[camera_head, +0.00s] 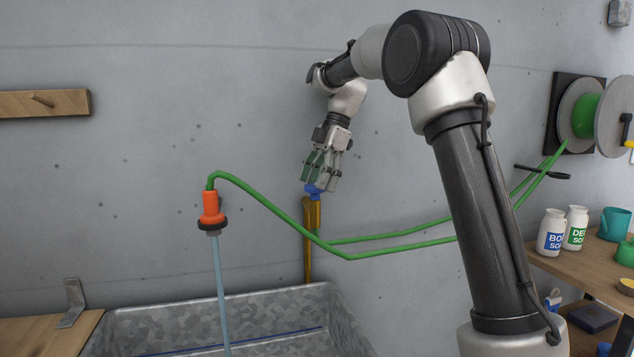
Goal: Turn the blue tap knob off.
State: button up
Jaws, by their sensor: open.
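The blue tap knob (312,190) sits on top of a brass tap and pipe (309,243) that runs up the wall behind the metal basin. My gripper (319,186) points down at the knob, its fingers open and spread around or just in front of it. The fingers partly hide the knob, and I cannot tell whether they touch it. An orange hose nozzle (211,211) on the green hose (262,203) hangs over the basin at left. A bluish stream of water (220,287) runs down from it.
The galvanized basin (225,320) stands below the tap. The green hose crosses the wall to a reel (581,108) at right, passing behind my arm. Soap bottles (551,233) and a teal pot (614,224) stand on a wooden shelf at right. A wooden peg rail (44,103) is at left.

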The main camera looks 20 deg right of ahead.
jog(key=shift+a+f, duration=0.15)
jog(key=shift+f, duration=0.15)
jog(key=c, duration=1)
